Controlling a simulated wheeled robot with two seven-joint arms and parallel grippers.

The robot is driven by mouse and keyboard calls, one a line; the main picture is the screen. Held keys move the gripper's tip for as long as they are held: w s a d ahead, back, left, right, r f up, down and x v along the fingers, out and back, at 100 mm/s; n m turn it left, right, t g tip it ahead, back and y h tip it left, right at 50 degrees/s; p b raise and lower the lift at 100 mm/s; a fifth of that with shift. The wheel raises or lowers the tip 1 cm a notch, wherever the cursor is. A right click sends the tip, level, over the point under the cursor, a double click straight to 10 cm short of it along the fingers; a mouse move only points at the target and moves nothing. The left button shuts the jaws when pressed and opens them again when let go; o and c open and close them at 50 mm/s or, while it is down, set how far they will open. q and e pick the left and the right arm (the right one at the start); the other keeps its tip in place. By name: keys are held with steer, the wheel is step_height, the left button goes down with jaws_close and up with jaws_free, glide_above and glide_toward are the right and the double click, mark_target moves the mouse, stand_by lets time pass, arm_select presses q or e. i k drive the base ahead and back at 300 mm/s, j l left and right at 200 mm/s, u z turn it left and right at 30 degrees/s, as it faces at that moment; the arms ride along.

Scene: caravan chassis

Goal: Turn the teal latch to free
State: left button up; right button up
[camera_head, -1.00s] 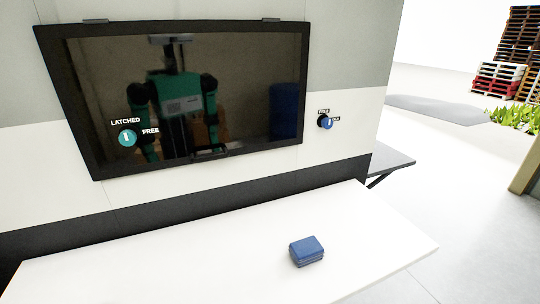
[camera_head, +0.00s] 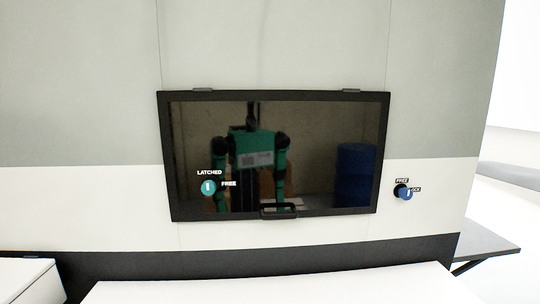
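The teal latch (camera_head: 208,188) is a round knob at the lower left of the dark window (camera_head: 280,152). Its white mark stands upright, in line with the word LATCHED above it. The word FREE is printed to its right. Neither of my grippers shows in the head view; only my reflection appears in the window glass.
A blue knob (camera_head: 406,193) with FREE and partly hidden lettering is on the wall right of the window. A black handle (camera_head: 278,211) is at the window's bottom edge. A white table (camera_head: 270,286) lies below, and a grey shelf (camera_head: 478,243) juts out at right.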

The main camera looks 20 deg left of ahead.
mark_target(208, 187)
steer(key=l+u, duration=0.25)
steer(key=u, duration=0.15)
steer(key=k+l+u, duration=0.1)
steer(key=l+u, duration=0.2)
steer(key=u, duration=0.15)
